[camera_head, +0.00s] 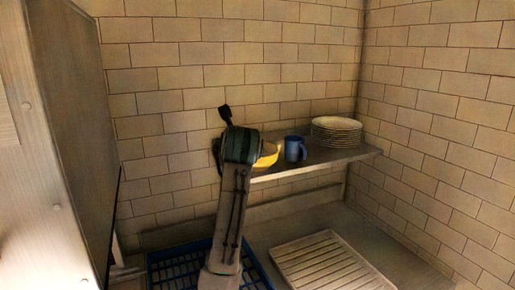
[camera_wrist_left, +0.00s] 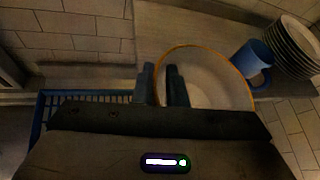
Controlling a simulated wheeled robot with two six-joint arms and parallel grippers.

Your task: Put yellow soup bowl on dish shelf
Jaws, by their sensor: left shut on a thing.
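The yellow soup bowl (camera_head: 268,158) shows in the head view at the left end of the dish shelf (camera_head: 319,160), partly hidden behind my left gripper. In the left wrist view the bowl (camera_wrist_left: 212,80) has a pale inside and a yellow rim. My left gripper (camera_wrist_left: 161,84) is shut on the bowl's left rim, with one finger inside and one outside. In the head view the left gripper (camera_head: 240,147) is at shelf height. I cannot tell whether the bowl touches the shelf. My right gripper is not in view.
A blue mug (camera_head: 295,149) stands on the shelf just right of the bowl. A stack of plates (camera_head: 336,131) is farther right. Below are a blue crate (camera_head: 172,270), partly hidden by my arm, and a pale slatted rack (camera_head: 322,262). Tiled walls close the back and right.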

